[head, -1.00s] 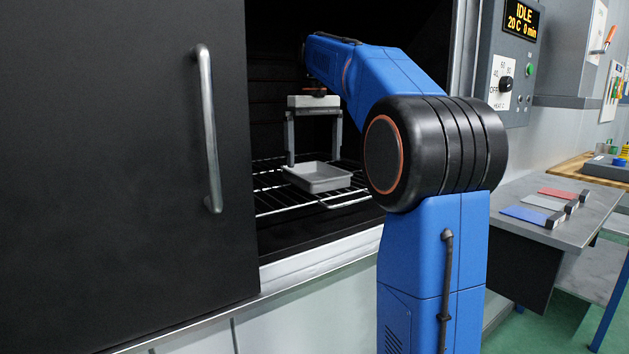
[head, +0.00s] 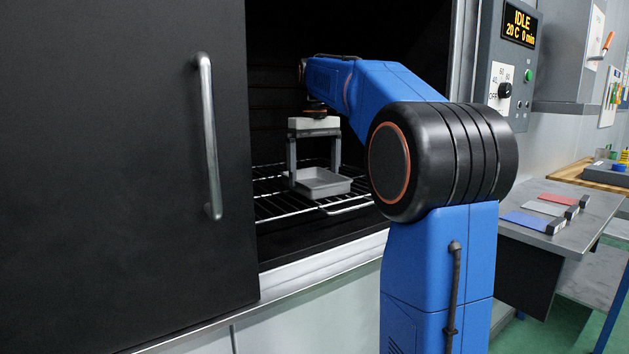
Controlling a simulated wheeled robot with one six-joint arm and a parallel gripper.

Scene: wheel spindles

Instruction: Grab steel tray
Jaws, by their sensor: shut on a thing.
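The steel tray (head: 322,184) is a small, shallow grey rectangular pan. It sits on the wire rack inside the dark oven, at the centre of the head view. My gripper (head: 314,172) points straight down over the tray. Its left finger comes down at the tray's left back side, and its right finger comes down behind the tray's back right. The gripper is shut on the tray. The exact contact of the fingertips is partly hidden by the tray wall. The tray looks level, and I cannot tell any gap between it and the rack.
The wire rack (head: 275,207) spans the oven floor area. The open black door (head: 120,170) with its steel handle stands on the left. A control panel (head: 507,62) reading IDLE is at the right. A grey table (head: 560,205) with coloured plates stands farther right.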

